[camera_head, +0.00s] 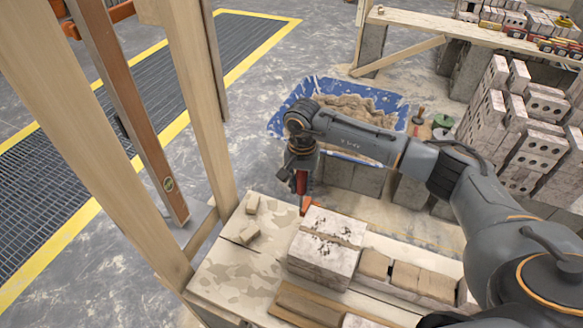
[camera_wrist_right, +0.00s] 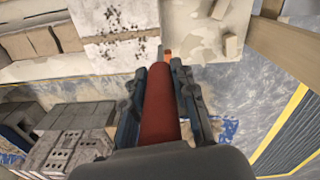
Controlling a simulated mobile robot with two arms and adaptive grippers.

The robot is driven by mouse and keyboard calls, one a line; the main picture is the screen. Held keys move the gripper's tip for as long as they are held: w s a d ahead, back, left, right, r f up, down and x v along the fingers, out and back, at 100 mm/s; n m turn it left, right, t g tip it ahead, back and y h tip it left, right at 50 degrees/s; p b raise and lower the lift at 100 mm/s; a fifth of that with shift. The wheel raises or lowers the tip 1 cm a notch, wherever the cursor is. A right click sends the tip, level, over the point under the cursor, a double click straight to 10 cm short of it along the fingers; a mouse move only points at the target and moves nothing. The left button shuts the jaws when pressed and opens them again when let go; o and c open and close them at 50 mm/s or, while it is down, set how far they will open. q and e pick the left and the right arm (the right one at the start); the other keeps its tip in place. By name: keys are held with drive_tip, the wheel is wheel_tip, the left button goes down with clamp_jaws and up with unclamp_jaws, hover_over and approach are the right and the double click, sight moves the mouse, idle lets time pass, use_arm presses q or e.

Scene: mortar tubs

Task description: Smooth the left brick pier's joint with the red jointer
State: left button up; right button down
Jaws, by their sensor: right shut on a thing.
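My right gripper (camera_head: 302,172) is shut on the red jointer (camera_head: 301,183) and holds it at the far edge of the bench, beside the brick pier. In the right wrist view the jointer's red handle (camera_wrist_right: 160,105) lies between the two fingers, with an orange part (camera_wrist_right: 167,54) beyond it. The brick pier (camera_head: 325,262) is pale, with dark specks and a brownish mortar joint across its top. It also shows in the right wrist view (camera_wrist_right: 115,22). I cannot tell whether the jointer touches it. My left gripper is not in view.
The bench (camera_head: 235,268) holds small wood pieces (camera_head: 251,222) and a row of tan bricks (camera_head: 405,277). Wooden posts (camera_head: 195,80) rise at the left. A blue tub (camera_head: 290,97) of mortar stands behind my right arm. Stacked bricks (camera_head: 520,150) stand at the right.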

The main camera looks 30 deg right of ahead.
drive_tip(key=shift+f, duration=0.1)
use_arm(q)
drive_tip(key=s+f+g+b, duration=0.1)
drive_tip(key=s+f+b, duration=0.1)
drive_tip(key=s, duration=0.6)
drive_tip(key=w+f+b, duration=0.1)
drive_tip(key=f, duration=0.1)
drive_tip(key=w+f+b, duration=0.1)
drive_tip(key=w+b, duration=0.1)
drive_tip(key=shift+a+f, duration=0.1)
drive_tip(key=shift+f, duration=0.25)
use_arm(e)
wheel_tip(320, 180, down, 7)
drive_tip(key=s, duration=0.1)
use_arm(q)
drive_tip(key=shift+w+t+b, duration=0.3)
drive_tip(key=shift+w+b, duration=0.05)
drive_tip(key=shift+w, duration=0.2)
use_arm(e)
drive_tip(key=shift+s, duration=0.1)
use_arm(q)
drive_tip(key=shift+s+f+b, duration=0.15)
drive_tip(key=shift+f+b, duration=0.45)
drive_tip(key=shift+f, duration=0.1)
use_arm(e)
drive_tip(key=shift+f, duration=0.65)
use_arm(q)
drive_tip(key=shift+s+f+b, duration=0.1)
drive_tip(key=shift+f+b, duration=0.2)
